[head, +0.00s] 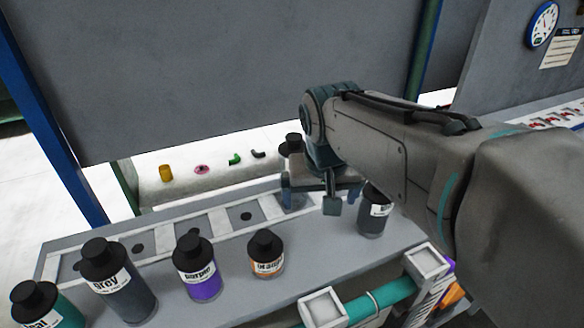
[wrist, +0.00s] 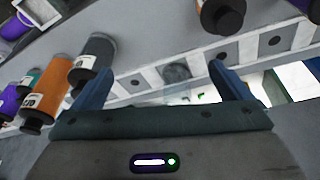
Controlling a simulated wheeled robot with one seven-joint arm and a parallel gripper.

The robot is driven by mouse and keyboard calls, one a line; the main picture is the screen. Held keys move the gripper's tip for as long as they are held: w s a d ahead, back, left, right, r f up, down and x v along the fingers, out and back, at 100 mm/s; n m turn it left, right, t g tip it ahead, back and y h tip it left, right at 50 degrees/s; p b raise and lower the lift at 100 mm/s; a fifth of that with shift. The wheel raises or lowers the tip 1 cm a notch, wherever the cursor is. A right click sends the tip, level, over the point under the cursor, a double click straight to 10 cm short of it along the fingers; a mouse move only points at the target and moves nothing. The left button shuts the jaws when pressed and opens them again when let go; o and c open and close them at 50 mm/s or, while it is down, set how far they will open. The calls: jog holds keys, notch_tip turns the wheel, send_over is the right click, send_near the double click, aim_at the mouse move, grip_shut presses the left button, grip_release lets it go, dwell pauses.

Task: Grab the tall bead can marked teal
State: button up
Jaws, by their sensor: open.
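A can with a teal body (head: 38,306) and a black cap stands at the lower left of the head view. Its label seems to read teal, and its base is cut off, so its height is unclear. A second teal can (wrist: 30,78) shows at the left of the wrist view, partly behind an orange can (wrist: 52,88); I cannot tell its height. My gripper (head: 310,196) is open and empty over the shelf's right part, well right of the first teal can. In the wrist view my gripper (wrist: 163,78) has nothing between its fingers.
A tall grey can (head: 122,288), a purple can (head: 197,275) and an orange can (head: 267,258) stand along the front. A dark can (head: 372,215) stands just right of my gripper. A white-framed rack (head: 180,247) with square cells runs behind them. A grey panel (head: 230,70) rises beyond.

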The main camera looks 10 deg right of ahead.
aim_at(293, 139)
jog(key=w+a+r+m+h+b, duration=0.1)
jog(key=w+r+m+b, duration=0.15)
jog(key=w, duration=0.65)
jog(key=w+a+r+m+h+b, duration=0.1)
jog(key=w+r+m, duration=0.25)
jog(key=w, duration=0.65)
jog(key=shift+n, duration=0.4)
jog(key=x, duration=0.7)
jog(key=shift+w+f, duration=0.15)
jog(key=shift+w, duration=0.1)
jog(key=shift+t, duration=0.3)
jog(key=shift+p+x, duration=0.35)
jog(key=shift+x, duration=2.25)
jog(key=shift+a, duration=0.15)
jog(key=c, duration=1.8)
